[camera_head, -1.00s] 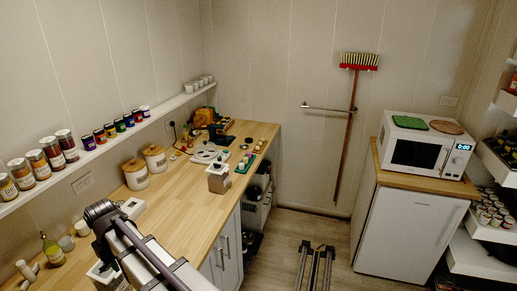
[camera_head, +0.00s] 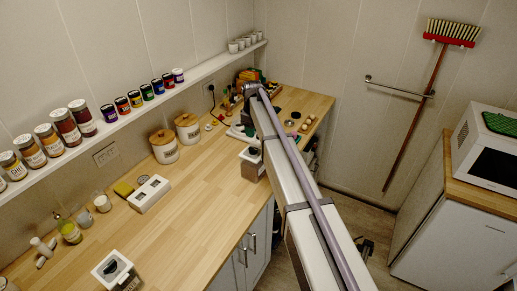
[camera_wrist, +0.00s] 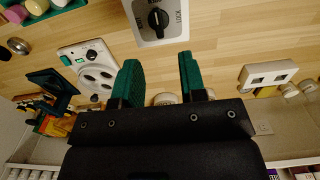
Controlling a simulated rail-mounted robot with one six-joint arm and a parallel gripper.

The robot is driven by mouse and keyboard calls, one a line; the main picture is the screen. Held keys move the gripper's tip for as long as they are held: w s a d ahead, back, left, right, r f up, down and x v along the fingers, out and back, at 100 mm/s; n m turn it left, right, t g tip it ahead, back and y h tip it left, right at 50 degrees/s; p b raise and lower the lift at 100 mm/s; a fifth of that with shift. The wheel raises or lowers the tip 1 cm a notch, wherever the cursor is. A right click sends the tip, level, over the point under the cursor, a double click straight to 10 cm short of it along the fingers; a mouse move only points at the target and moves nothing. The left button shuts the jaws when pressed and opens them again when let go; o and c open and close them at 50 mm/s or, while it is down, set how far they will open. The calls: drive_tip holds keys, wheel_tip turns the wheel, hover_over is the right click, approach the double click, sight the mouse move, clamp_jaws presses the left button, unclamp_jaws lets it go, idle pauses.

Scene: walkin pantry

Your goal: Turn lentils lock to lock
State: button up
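A container (camera_head: 252,165) with a pale top and dark see-through body stands at the counter's front edge in the head view, partly behind my arm. In the wrist view a white lid with a black knob (camera_wrist: 158,18) lies beyond my fingertips, cut by the top edge. LOCK is printed beside the knob; I cannot read a lentils label. A second container with a black knob (camera_head: 116,268) stands nearer in the head view. My gripper (camera_wrist: 159,62) is open, its two green-padded fingers apart and empty, not touching the knob. In the head view it is not distinguishable.
Two wooden-lidded canisters (camera_head: 163,146) stand by the wall. A white block with openings (camera_head: 149,193) lies on the counter (camera_head: 185,220). A white plate with discs (camera_wrist: 95,72) is left in the wrist view. A spice shelf (camera_head: 125,122) runs along the wall.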

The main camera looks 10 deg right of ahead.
sight(254, 149)
wheel_tip(254, 149, down, 10)
drive_tip(key=b, duration=0.8)
drive_tip(key=shift+w+d+b, duration=0.1)
drive_tip(key=shift+b, duration=0.2)
drive_tip(key=shift+r, duration=0.25)
clamp_jaws()
